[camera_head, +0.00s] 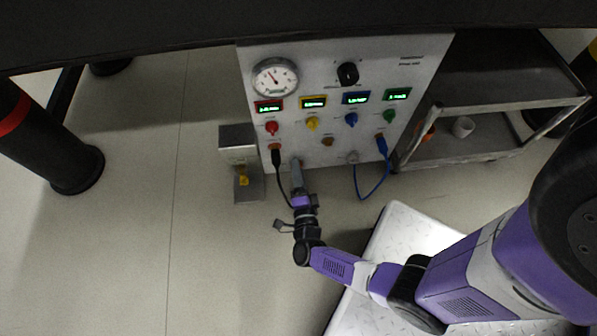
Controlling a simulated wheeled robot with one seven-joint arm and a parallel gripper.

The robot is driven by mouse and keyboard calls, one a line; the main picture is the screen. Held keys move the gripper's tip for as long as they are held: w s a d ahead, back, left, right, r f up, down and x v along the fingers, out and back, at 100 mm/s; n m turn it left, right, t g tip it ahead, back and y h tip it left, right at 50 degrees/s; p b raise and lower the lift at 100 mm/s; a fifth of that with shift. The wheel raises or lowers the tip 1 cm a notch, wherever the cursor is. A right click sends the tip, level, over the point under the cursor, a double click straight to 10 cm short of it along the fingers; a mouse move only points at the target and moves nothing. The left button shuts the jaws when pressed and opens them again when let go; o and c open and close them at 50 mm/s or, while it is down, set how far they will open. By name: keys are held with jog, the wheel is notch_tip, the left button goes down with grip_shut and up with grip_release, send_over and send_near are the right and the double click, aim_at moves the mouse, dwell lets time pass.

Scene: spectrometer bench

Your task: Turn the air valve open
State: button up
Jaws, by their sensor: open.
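A grey control panel (310,110) faces me, with a round pressure gauge (275,78) at its upper left and a black knob (348,73) at its upper right. Below the small displays is a row of knobs: red (272,128), yellow (312,123), blue (351,119) and green (389,116). I cannot tell which of these is the air valve; their labels are too small to read. My gripper (297,165) is at the panel's lower left edge, below the red and yellow knobs, with nothing visible in it. Its fingertips are small and partly unclear.
A black cable (284,185) hangs close to my gripper. A blue cable (372,190) loops at the panel's lower right. A small metal box with a yellow part (243,180) stands left. A metal cart (470,145) stands right.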

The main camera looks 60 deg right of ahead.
jog(key=p+v, duration=0.1)
jog(key=v, duration=0.6)
jog(key=shift+s+a, duration=0.25)
jog(key=shift+a, duration=0.05)
